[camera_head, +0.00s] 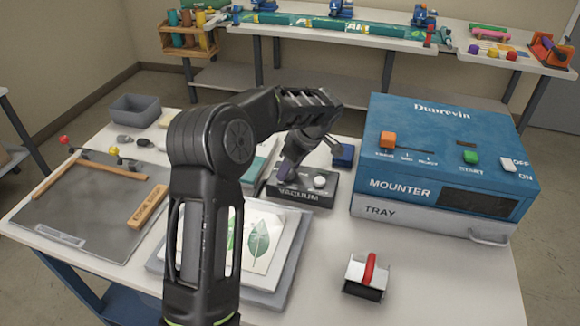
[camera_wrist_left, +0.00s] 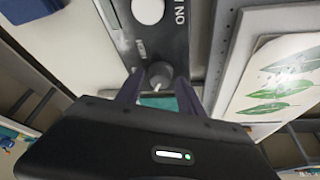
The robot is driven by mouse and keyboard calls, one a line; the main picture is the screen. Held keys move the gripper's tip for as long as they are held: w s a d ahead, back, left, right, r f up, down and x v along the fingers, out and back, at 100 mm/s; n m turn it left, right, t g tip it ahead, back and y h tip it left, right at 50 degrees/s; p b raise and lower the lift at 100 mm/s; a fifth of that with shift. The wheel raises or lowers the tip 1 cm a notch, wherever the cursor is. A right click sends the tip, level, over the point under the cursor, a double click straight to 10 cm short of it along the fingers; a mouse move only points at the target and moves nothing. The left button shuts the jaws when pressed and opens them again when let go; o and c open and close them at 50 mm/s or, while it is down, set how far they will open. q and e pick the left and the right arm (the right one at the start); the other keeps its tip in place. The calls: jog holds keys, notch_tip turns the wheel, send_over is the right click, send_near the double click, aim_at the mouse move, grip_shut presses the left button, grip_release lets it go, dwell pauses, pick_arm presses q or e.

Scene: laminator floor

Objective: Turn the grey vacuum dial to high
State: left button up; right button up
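The dark vacuum box (camera_head: 327,199) stands at the middle of the table, its VACUUM label facing me. The grey dial (camera_wrist_left: 160,74) shows in the left wrist view between my left gripper's fingertips, below small lettering on the panel. A white round knob (camera_wrist_left: 148,11) is on the same panel. My left gripper (camera_head: 289,168) reaches down over the left part of the box and hides most of the grey dial in the head view. Its fingers straddle the dial, apart, with a small gap seeming to show each side. Contact is unclear. My right gripper is not in view.
The blue mounter (camera_head: 448,150) stands right of the box. A small blue block (camera_head: 343,155) lies behind the box. Leaf sheets (camera_head: 262,240) on boards lie in front, partly behind my arm. A red-handled block (camera_head: 368,275) stands front right. A dark mat (camera_head: 85,215) is at left.

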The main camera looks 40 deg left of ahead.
pick_arm(q)
grip_shut()
dwell(0.5)
